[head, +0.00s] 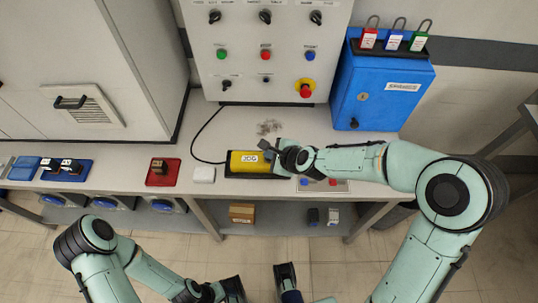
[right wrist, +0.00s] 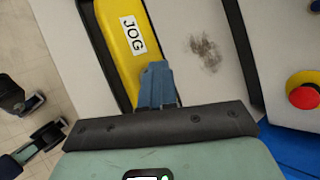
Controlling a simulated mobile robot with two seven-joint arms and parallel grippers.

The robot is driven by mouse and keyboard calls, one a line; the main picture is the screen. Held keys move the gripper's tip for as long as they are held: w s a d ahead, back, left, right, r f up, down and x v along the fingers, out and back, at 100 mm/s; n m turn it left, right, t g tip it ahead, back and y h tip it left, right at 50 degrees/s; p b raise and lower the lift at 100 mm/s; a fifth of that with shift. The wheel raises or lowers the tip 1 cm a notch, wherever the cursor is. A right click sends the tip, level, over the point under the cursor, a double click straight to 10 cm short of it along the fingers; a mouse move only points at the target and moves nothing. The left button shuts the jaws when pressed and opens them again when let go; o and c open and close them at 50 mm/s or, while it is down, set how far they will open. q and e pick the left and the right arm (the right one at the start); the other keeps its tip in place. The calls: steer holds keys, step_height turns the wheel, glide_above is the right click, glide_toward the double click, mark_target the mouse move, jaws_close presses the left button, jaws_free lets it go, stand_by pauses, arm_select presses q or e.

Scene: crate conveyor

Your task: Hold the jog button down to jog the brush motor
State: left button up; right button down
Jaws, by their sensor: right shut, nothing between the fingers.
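The yellow box labelled JOG (head: 241,166) lies on the bench with a black cable running from its left end. It also shows in the right wrist view (right wrist: 118,22). My right gripper (head: 267,147) is shut and empty, with its fingertips over the right part of the box. In the right wrist view its fingertips (right wrist: 155,72) lie just past the JOG label. The button itself is hidden, and I cannot tell whether the fingertips touch it. My left gripper (head: 260,284) is open and empty, low in front of the bench. I cannot pick out the brush motor.
A control panel (head: 240,72) with knobs and a red stop button (head: 305,90) stands behind. A blue cabinet (head: 372,95) with padlocks is at right. A dark smudge (right wrist: 206,50) marks the bench beside the box. A red tray (head: 158,180) and white block (head: 204,174) sit left.

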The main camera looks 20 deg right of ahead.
stand_by(0.5)
steer(key=shift+r+p, duration=0.7)
steer(key=shift+r, duration=0.2)
step_height(320, 180, up, 5)
steer(key=p, duration=0.4)
